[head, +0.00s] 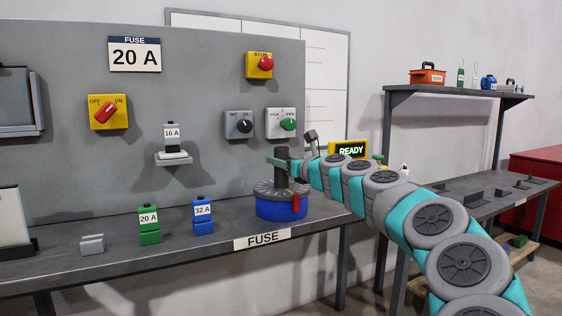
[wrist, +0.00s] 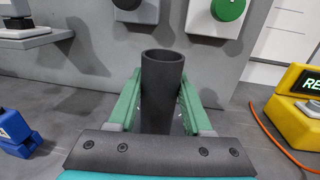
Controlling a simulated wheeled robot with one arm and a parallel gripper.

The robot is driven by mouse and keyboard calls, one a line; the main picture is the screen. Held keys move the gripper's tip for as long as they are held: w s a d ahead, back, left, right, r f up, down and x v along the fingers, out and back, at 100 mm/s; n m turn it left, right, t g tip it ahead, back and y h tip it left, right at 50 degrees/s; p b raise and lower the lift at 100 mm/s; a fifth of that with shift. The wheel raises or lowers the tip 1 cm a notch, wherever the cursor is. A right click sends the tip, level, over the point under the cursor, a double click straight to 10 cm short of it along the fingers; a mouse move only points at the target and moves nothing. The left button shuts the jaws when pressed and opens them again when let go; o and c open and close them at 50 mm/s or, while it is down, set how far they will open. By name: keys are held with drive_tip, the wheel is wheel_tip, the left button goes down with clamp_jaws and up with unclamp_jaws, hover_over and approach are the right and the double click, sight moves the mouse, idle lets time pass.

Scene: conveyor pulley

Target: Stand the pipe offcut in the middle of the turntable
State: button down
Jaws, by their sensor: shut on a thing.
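The pipe offcut (head: 282,155) is a dark grey open tube, upright above the turntable's middle in the head view. The turntable (head: 282,207) has a blue base, a dark disc top and a red pointer at its front. My gripper (head: 281,163) is shut on the pipe; its green fingers lie on both sides of it. In the wrist view the pipe (wrist: 162,90) stands upright between the fingers, its open top showing. Its lower end is hidden there by my gripper. I cannot tell whether the pipe touches the disc.
On the bench are a green 20 A fuse (head: 150,222), a blue 32 A fuse (head: 202,213) and a grey block (head: 92,244). A panel with switches stands behind. A yellow READY display (head: 348,150) is on the right, with an orange cable (wrist: 275,138) near it.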

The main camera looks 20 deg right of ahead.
drive_tip(key=shift+c, duration=1.6)
unclamp_jaws()
drive_tip(key=shift+s+r, duration=0.1)
drive_tip(key=s+d, duration=0.2)
drive_tip(key=s, duration=0.9)
drive_tip(key=shift+s, duration=0.35)
